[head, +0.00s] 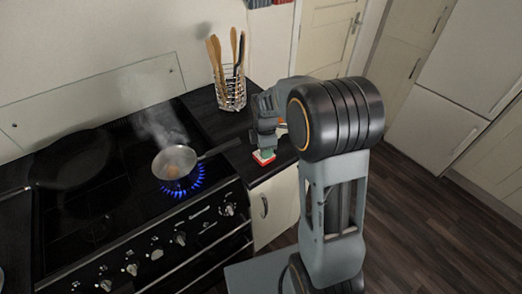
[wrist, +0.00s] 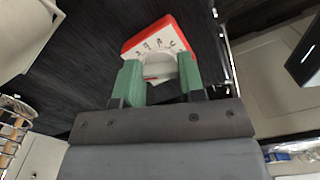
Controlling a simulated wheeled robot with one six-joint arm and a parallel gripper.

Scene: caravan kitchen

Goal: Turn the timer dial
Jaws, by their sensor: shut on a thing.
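The timer (wrist: 152,44) is a small red-edged block with a white face carrying dark marks. It lies on the black worktop in the wrist view. In the head view its red and white edge (head: 263,160) shows at the worktop's front edge. The pale round timer dial (wrist: 158,66) sits between the two green fingers of my gripper (wrist: 160,80), which is shut on it. In the head view my gripper (head: 267,150) is over the timer and hides most of it, including the dial.
A pan (head: 174,162) steams over a lit blue flame on the black hob (head: 110,215), its handle pointing toward the timer. A wire holder (head: 231,95) with wooden utensils stands behind on the worktop (head: 208,108). Open floor (head: 430,220) lies to the right.

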